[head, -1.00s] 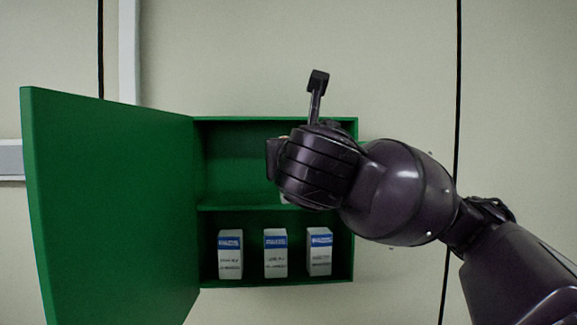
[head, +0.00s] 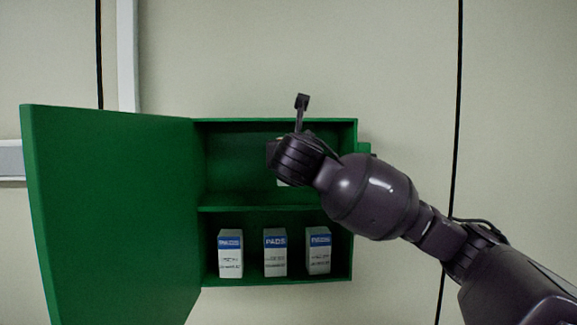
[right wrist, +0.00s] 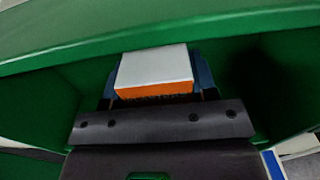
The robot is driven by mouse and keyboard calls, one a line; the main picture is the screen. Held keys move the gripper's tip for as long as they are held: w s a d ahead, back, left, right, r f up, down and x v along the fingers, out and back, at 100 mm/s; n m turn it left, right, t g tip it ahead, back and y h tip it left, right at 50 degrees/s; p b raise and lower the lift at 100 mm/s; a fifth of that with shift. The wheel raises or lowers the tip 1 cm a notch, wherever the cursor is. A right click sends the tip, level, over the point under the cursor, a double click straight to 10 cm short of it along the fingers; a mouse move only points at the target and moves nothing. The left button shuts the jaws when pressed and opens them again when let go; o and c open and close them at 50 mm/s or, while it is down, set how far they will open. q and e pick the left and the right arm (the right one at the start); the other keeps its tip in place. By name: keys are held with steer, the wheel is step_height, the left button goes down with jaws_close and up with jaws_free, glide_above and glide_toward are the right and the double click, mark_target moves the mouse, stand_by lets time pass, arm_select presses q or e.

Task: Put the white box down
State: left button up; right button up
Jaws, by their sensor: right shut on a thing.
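The white box (right wrist: 155,66) has an orange band and shows between my right gripper's fingers in the right wrist view. My right gripper (head: 275,155) is shut on it, inside the upper compartment of the green cabinet (head: 238,208). In the head view, my wrist hides most of the box, and only a pale piece of it (head: 283,181) shows. I cannot tell whether its underside touches the shelf. My left gripper is in neither view.
Several white boxes with blue bands, one at the left (head: 230,254), stand in a row in the lower compartment. The cabinet door (head: 110,215) is swung open to the left. The upper compartment's left part is clear.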

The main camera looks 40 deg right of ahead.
steer(key=shift+f, duration=1.75)
steer(key=o, duration=0.9)
steer(key=shift+f, duration=0.15)
steer(key=shift+r, duration=0.2)
steer(key=b+v, duration=0.1)
steer(key=v, duration=1.1)
